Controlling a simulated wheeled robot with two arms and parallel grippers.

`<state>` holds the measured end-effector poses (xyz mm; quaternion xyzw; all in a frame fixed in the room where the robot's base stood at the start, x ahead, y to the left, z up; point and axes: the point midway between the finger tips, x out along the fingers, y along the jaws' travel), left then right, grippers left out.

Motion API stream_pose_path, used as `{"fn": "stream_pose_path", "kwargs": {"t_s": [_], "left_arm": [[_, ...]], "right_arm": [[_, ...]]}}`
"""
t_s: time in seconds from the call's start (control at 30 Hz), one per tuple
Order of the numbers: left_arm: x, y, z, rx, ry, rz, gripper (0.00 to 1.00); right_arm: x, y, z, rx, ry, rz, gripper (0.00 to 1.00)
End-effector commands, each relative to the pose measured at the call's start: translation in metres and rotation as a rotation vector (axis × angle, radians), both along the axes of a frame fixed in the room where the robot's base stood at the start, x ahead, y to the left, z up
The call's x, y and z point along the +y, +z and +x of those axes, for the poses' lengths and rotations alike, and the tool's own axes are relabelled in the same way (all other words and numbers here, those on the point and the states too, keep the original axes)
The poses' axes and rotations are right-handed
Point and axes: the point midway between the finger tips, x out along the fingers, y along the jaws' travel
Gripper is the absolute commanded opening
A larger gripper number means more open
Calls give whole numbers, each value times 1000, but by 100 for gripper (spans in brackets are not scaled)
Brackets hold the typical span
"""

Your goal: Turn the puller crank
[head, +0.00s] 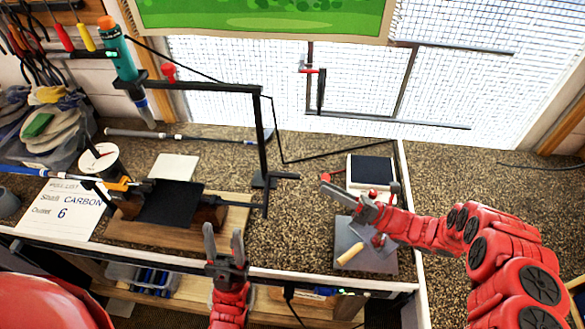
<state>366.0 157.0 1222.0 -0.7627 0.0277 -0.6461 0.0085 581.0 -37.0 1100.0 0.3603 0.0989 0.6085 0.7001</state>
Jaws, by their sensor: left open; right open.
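A grey metal plate device (371,261), which looks like the puller, sits at the right of the bench near its front edge. A pale tan handle (350,254) lies slanted over it and may be its crank. Small red parts show beside it, partly hidden by my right gripper. My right gripper (345,203) is open above the back of this device, pointing left. I cannot tell whether it touches anything. My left gripper (223,230) is open and empty, pointing up at the bench's front edge, left of the device and apart from it.
A black frame (264,140) rises mid-bench. To the left are a wooden base (150,231) with a dark cloth, a clamped club shaft, and a written card (62,210). The speckled bench at far right is clear.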

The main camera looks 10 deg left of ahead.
Motion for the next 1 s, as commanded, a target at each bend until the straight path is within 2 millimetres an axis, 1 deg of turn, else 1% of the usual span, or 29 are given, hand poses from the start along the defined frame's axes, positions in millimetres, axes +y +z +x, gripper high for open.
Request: {"fn": "stream_pose_path", "kwargs": {"t_s": [0.03, 0.17, 0.2, 0.3, 0.5, 0.7, 1.0], "left_arm": [[0, 1, 0, 0, 0, 0, 50], [0, -1, 0, 0, 0, 0, 50], [0, -1, 0, 0, 0, 0, 50], [0, 5, 0, 0, 0, 0, 50], [0, 18, 0, 0, 0, 0, 50], [0, 26, 0, 0, 0, 0, 50], [0, 26, 0, 0, 0, 0, 50]], "right_arm": [[10, 0, 1, 0, 7, 0, 53], [38, 0, 8, -1, 7, 1, 53], [48, 0, 10, 0, 7, 1, 53], [71, 1, 16, 0, 6, -2, 53], [102, 3, 25, -2, 2, 0, 53], [112, 4, 28, 2, 1, 0, 53], [113, 4, 29, -1, 0, -1, 53]]}}
